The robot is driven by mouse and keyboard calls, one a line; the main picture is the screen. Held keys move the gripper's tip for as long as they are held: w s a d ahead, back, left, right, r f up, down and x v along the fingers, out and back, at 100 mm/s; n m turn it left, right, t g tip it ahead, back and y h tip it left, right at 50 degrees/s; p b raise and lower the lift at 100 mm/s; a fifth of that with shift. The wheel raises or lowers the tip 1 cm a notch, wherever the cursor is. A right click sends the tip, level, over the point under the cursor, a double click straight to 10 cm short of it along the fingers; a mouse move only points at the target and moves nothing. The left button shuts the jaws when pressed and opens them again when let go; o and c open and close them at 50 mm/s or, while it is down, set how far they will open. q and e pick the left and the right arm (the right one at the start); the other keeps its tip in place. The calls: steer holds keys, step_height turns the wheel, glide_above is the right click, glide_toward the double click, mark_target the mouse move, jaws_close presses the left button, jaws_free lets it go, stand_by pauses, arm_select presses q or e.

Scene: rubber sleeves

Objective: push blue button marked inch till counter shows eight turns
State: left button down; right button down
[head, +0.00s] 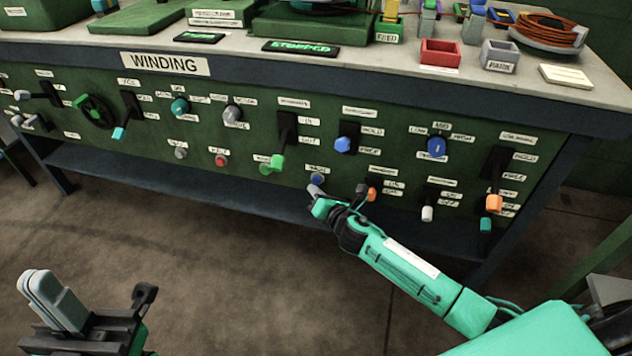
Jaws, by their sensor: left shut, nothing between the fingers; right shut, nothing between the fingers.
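A small round blue button (317,179) sits low on the green panel, under a white label too small to read for sure. My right gripper (314,190) is shut and empty, its tip just below and in front of this button; I cannot tell whether they touch. My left gripper (52,298) is shut and empty, low at the left of the head view, well away from the panel. A dark display (300,47) on the bench top shows green letters that look like "STOPPED". A second dark display (199,37) has green characters too small to read.
A red button (220,160) is further left, and blue knobs (437,147) are to the right. Red (440,52) and grey bins stand on the bench. The floor in front is clear.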

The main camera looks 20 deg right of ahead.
stand_by(0.8)
stand_by(0.8)
steer(key=shift+w+d, duration=0.25)
steer(key=shift+w, duration=0.1)
stand_by(0.4)
